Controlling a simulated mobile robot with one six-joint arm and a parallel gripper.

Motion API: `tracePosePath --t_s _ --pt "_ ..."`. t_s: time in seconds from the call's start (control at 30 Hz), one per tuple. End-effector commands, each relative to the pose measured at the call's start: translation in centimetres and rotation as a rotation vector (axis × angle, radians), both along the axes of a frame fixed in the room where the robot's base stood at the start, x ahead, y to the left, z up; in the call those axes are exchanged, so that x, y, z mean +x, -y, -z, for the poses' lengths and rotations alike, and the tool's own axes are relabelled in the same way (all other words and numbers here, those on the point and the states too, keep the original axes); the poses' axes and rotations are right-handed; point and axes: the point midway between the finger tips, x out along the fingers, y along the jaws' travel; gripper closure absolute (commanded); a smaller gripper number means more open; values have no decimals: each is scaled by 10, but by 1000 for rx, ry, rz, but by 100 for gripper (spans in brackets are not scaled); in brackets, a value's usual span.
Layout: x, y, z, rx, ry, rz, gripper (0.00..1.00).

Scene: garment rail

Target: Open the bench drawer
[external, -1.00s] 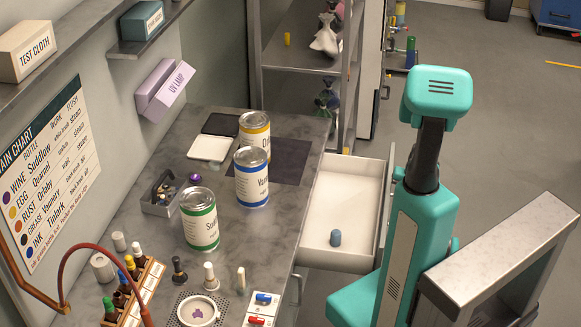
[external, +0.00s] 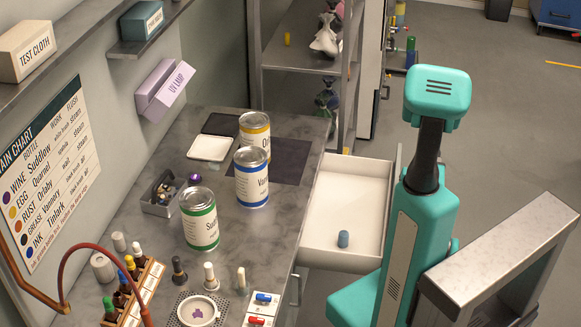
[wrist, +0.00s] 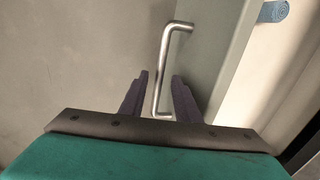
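The bench drawer (external: 345,195) stands well out from the bench at its right side, its pale inside in view. A small blue cylinder (external: 343,239) is in it; a blue piece also shows at the top of the wrist view (wrist: 272,11). The drawer front (wrist: 215,60) carries a metal bar handle (wrist: 161,70). My gripper (wrist: 160,76) has its two dark fingers apart, one on each side of the handle, with a visible gap at least on the left. In the external view the gripper is hidden behind my arm.
The bench top (external: 140,225) holds several cans, including a green-labelled one (external: 199,218), with bottles and a dish near the front. A shelf rack (external: 300,55) stands behind the drawer. Open floor (external: 500,130) lies to the right.

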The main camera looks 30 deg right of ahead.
Motion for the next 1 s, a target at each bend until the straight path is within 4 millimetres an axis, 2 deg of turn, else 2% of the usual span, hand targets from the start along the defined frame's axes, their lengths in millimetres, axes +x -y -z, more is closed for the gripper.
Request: tracePosePath --t_s 0.37,1.0 --pt "-2 2 -15 -1 1 0 71" --pt "-10 11 -77 -1 1 0 71"
